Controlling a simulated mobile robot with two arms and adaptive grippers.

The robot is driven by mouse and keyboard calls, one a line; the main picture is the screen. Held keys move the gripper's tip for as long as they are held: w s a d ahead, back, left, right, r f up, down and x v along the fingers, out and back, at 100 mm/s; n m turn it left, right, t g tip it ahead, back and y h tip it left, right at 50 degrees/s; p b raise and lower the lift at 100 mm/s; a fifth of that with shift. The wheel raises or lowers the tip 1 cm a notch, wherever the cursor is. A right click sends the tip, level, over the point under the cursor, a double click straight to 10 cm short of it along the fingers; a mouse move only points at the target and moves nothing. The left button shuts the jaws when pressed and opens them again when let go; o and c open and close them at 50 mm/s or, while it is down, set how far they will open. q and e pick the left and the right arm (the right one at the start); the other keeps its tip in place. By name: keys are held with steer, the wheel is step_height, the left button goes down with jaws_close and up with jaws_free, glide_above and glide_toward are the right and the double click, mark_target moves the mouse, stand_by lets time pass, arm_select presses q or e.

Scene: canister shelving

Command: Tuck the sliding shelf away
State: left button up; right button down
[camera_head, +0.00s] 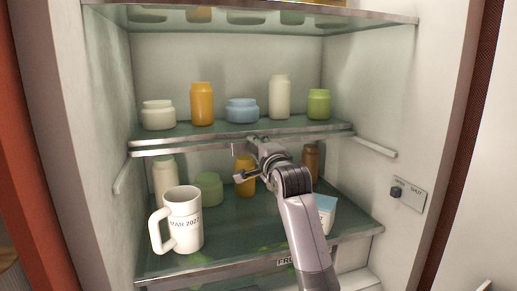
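The sliding shelf (210,145) is the glass middle shelf with a metal front edge. It sits between side rails inside a white refrigerator-like cabinet and carries several jars. The rails extend forward beyond its front edge. My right gripper (246,160) reaches in from below right at the middle of this edge. Its fingers look spread apart, one at the edge and one lower, with nothing held between them. I cannot tell if the upper finger touches the edge. My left gripper is out of view.
On the shelf are a white jar (158,115), orange jar (202,104), blue jar (242,111), cream bottle (279,98) and green jar (318,104). Below, a white mug (184,222) and white tub (326,213) flank my arm. A top shelf (350,13) hangs above.

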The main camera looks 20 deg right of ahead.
steer(key=c, duration=1.6)
jaws_free()
steer(key=shift+r, duration=0.1)
steer(key=shift+o, duration=1.3)
steer(key=shift+w, duration=0.25)
steer(key=shift+o, duration=0.7)
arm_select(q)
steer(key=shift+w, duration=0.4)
arm_select(e)
steer(key=shift+s, duration=0.1)
steer(key=shift+s, duration=0.1)
steer(key=s, duration=1.2)
steer(key=shift+d, duration=0.2)
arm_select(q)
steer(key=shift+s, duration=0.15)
arm_select(e)
steer(key=shift+f, duration=0.2)
